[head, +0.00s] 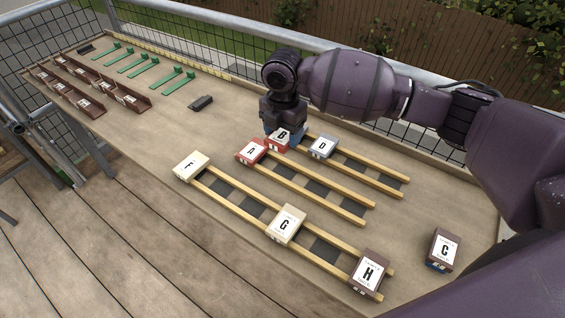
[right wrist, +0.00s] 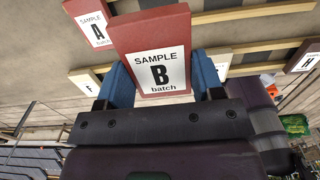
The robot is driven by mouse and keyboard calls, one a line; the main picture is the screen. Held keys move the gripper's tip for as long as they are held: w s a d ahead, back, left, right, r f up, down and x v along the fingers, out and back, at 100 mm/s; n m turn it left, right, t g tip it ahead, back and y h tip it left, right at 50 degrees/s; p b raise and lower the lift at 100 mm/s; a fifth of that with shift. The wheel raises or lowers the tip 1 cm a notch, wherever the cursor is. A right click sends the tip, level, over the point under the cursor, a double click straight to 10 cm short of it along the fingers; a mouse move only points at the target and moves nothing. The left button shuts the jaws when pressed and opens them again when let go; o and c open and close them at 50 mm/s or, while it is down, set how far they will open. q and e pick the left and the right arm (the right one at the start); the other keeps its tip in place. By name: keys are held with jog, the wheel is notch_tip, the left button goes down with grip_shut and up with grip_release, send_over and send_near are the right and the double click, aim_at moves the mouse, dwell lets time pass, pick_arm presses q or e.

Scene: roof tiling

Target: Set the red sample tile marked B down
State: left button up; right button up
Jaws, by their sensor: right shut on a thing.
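The red sample tile B (head: 279,139) is between the two blue fingers of my right gripper (head: 284,135). In the right wrist view its label faces the camera and tile B (right wrist: 152,40) fills the gap of the gripper (right wrist: 163,82). In the head view it is beside the red tile A (head: 251,151) and left of the grey tile D (head: 323,147), near the upper ends of the wooden rails (head: 318,193). I cannot tell whether its underside touches anything. My left gripper is not in view.
Tiles F (head: 191,166), G (head: 287,224) and H (head: 369,272) lie along the front rails. Brown tile C (head: 443,250) stands apart at the right. Brown channel pieces (head: 75,98) and green strips (head: 172,82) lie at the far left. Bare tabletop (head: 150,135) shows left of the rails.

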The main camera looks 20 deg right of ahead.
notch_tip(320, 180, down, 11)
jog(key=shift+r+b, duration=0.15)
jog(key=shift+b, duration=0.55)
jog(key=shift+f, duration=0.4)
jog(key=shift+f, duration=0.1)
jog(key=o, duration=1)
